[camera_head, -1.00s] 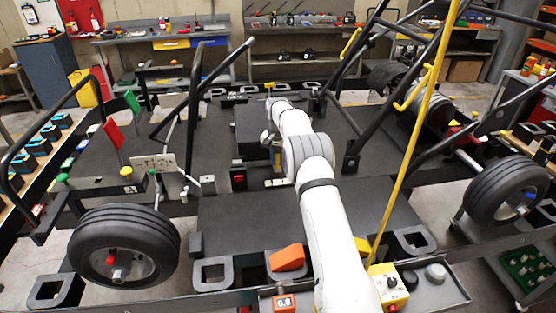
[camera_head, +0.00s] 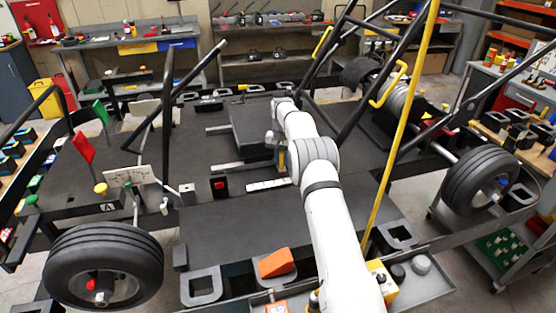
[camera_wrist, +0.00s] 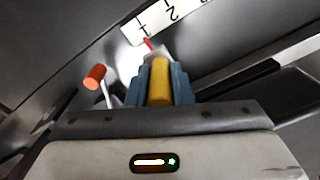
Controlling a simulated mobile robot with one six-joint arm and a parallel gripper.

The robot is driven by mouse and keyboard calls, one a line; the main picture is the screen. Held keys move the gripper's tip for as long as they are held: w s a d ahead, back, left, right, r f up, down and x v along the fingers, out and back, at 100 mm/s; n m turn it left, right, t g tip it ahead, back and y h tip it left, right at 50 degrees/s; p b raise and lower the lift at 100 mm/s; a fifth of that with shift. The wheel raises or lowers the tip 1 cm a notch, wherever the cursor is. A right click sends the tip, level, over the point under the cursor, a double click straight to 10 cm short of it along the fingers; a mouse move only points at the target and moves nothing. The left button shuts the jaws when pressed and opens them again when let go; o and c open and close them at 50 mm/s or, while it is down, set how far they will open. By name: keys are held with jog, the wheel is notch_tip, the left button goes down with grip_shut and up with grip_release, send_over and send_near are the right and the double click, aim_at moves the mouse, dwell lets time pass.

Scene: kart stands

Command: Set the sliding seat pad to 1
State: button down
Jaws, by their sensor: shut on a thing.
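The sliding seat pad (camera_head: 252,122) is a dark block on pale rails (camera_head: 228,167) on the kart floor in the head view. My gripper (camera_head: 279,152) is at its right side, partly hidden by my white arm. In the wrist view my gripper (camera_wrist: 159,80) has its blue fingers shut around a yellow handle (camera_wrist: 160,82). A red pointer (camera_wrist: 147,44) shows just beyond the handle, close to the white scale (camera_wrist: 160,20) with 1 and 2. Its tip lies nearest the 1; the exact alignment is unclear. The scale also shows in the head view (camera_head: 268,185).
An orange-tipped lever (camera_wrist: 95,76) stands left of the fingers in the wrist view. A red switch (camera_head: 219,186) is left of the scale in the head view. Black frame tubes (camera_head: 355,70) and a yellow pole (camera_head: 407,130) rise on the right. An orange wedge (camera_head: 275,263) lies in front.

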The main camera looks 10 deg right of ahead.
jog(key=shift+d+r, duration=0.1)
jog(key=shift+d, duration=0.35)
jog(key=c, duration=1.5)
grip_release()
jog(key=shift+d, duration=0.1)
jog(key=shift+o, duration=1.1)
jog(key=shift+a, duration=0.25)
notch_tip(320, 180, up, 6)
jog(key=shift+r+b, duration=0.2)
jog(key=shift+b, duration=0.25)
jog(key=shift+r, duration=0.65)
